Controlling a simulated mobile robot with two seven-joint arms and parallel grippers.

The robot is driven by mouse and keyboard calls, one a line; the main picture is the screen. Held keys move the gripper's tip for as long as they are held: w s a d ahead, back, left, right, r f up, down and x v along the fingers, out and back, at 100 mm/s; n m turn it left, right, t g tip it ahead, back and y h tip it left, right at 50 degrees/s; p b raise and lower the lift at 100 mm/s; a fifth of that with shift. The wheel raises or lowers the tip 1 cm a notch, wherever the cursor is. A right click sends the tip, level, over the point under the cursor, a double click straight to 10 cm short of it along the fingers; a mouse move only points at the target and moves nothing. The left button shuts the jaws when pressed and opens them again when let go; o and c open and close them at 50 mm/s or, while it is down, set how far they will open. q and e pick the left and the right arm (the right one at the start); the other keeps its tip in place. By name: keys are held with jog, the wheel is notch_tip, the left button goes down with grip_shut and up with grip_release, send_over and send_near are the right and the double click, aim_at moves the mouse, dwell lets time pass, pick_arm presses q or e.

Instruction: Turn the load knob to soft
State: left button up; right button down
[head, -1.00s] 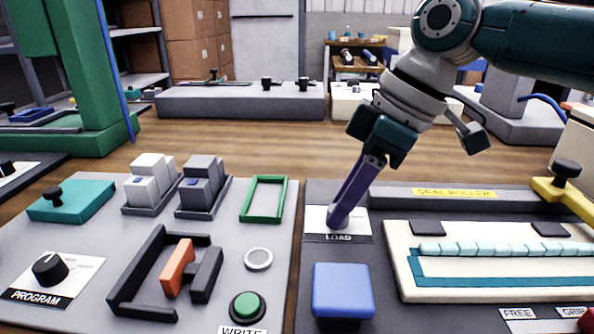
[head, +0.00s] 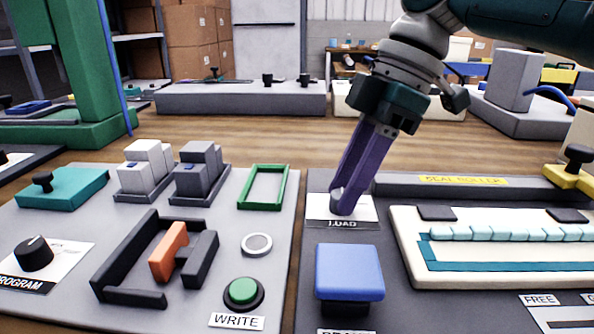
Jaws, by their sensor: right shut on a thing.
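The load knob sits on a white plate labelled LOAD (head: 318,212) near the middle of the head view. My right gripper (head: 341,207) comes down from the upper right, its purple fingers pointing down onto the knob. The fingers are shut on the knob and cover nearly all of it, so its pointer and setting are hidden. My left gripper is out of view.
A large blue button (head: 348,272) stands just in front of the load plate. The seal roller panel (head: 500,245) is to the right. A green WRITE button (head: 243,291), a black PROGRAM knob (head: 34,253) and a green frame (head: 263,187) are to the left.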

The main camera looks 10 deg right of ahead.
jog(key=c, duration=0.5)
grip_release()
jog(key=shift+c, duration=0.2)
jog(key=shift+r, duration=0.1)
jog(key=p+v, duration=0.1)
jog(key=v, duration=0.8)
jog(key=shift+r+p, duration=0.35)
jog(key=shift+p, duration=0.05)
jog(key=shift+d, duration=0.15)
